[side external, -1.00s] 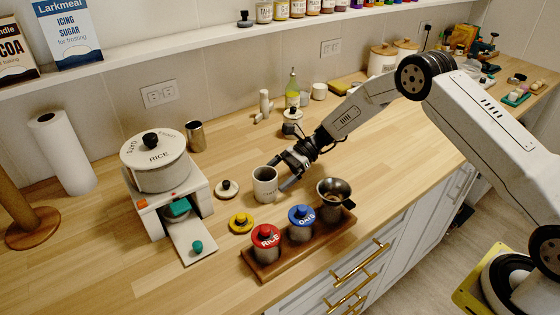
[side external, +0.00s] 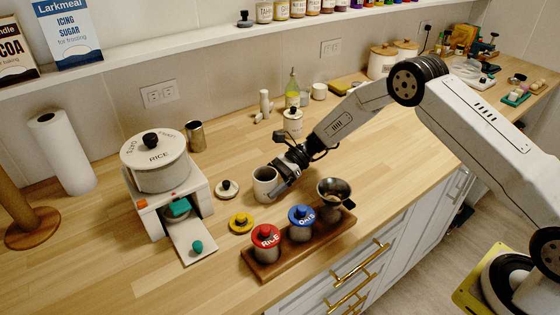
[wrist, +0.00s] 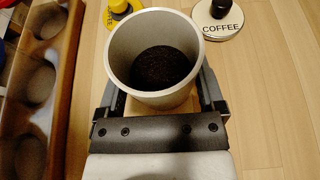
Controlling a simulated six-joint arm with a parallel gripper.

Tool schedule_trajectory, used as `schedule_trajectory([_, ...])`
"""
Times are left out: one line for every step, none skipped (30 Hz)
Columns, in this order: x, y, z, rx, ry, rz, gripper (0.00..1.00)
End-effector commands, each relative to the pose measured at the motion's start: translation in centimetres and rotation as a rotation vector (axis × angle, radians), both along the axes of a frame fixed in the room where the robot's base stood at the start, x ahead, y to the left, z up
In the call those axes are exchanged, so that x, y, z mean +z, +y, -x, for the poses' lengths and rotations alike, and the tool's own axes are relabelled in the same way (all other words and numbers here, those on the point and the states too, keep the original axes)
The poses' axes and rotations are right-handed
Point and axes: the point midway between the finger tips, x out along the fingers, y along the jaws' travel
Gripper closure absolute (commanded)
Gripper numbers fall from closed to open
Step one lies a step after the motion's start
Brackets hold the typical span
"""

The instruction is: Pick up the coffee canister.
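The coffee canister (side external: 265,183) is a pale grey, lidless cylinder standing upright on the wooden counter. In the wrist view the canister (wrist: 118,50) shows dark grounds inside. My gripper (side external: 279,188) comes at it from the right and is low, close to the counter. In the wrist view the fingers of my gripper (wrist: 160,92) stand open on either side of the canister, with slivers of counter between them and its lower wall. The fingertips are partly hidden by the canister. A cream lid (wrist: 218,15) marked COFFEE, with a black knob, lies beside it.
A yellow lid (side external: 241,222) lies nearby. A white dispenser (side external: 157,177) stands left. A lidded jar (side external: 293,121) stands behind my gripper.

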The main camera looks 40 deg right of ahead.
Motion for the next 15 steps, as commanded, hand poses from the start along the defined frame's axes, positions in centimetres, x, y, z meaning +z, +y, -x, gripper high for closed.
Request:
schedule_trajectory([0.01,-0.01,0.01,0.0,0.0,0.0,0.67])
schedule_trajectory([0.01,-0.01,0.01,0.0,0.0,0.0,0.76])
schedule_trajectory([0.01,-0.01,0.01,0.0,0.0,0.0,0.89])
schedule_trajectory([0.09,0.0,-0.03,0.0,-0.001,-0.001,0.92])
schedule_trajectory([0.09,0.0,-0.03,0.0,-0.001,-0.001,0.92])
schedule_trajectory([0.09,0.0,-0.03,0.0,-0.001,-0.001,0.92])
schedule_trajectory([0.09,0.0,-0.03,0.0,-0.001,-0.001,0.92])
schedule_trajectory([0.09,0.0,-0.03,0.0,-0.001,-0.001,0.92])
schedule_trajectory([0.09,0.0,-0.03,0.0,-0.001,-0.001,0.92])
schedule_trajectory([0.1,0.0,-0.03,0.0,-0.001,-0.001,0.92])
schedule_trajectory([0.12,0.0,-0.03,0.0,-0.001,-0.001,0.92])
schedule_trajectory([0.16,0.0,-0.04,0.001,-0.002,-0.001,0.92])
schedule_trajectory([0.22,-0.01,-0.04,0.001,-0.002,-0.001,0.92])
schedule_trajectory([0.29,0.0,-0.05,0.001,-0.002,-0.001,0.92])
schedule_trajectory([0.42,0.0,-0.06,0.001,-0.002,-0.001,0.92])
